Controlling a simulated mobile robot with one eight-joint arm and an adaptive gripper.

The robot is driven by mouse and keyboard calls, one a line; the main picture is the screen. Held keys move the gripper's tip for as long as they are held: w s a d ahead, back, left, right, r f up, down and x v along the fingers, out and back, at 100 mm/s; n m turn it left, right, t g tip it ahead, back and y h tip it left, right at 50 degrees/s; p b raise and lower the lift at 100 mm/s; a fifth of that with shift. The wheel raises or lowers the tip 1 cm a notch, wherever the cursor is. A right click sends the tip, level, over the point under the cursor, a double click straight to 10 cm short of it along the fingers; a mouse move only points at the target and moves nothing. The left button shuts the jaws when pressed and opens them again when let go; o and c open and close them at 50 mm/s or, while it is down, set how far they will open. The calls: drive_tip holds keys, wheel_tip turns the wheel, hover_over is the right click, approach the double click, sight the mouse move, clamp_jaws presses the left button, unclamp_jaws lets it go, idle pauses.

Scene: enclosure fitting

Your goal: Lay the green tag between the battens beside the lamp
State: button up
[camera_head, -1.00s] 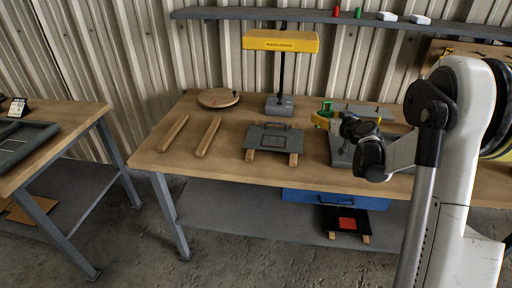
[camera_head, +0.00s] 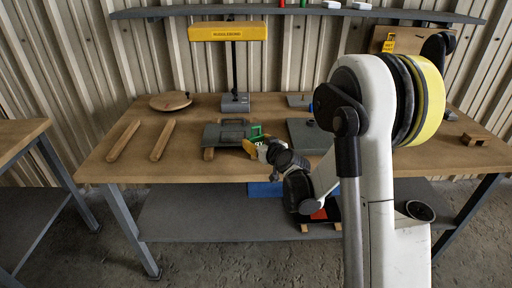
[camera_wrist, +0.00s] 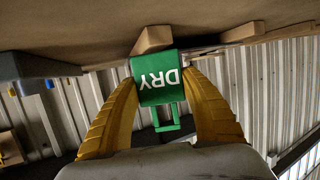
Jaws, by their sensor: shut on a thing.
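The green tag (camera_head: 257,131) is pinched between the yellow fingers of my gripper (camera_head: 252,144). In the wrist view, the tag (camera_wrist: 157,80) reads DRY upside down and has a loop handle. My gripper (camera_wrist: 160,86) is shut on it there. In the head view the tag is above the bench, near the right end of a grey plate. Two wooden battens (camera_head: 124,141) (camera_head: 163,140) lie apart on the bench, left of my gripper, with bare wood between them. The lamp (camera_head: 228,32) has a yellow head and a grey base (camera_head: 235,103), behind and right of the battens.
The grey plate (camera_head: 222,134) with a handle rests on wooden supports between the battens and my gripper. A round wooden board (camera_head: 170,101) lies behind the battens. A grey block (camera_head: 308,136) and a small wooden piece (camera_head: 475,139) are further right. A shelf runs above.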

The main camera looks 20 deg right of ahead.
drive_tip(key=shift+f, duration=0.1)
drive_tip(key=shift+f, duration=0.15)
drive_tip(key=o, duration=1)
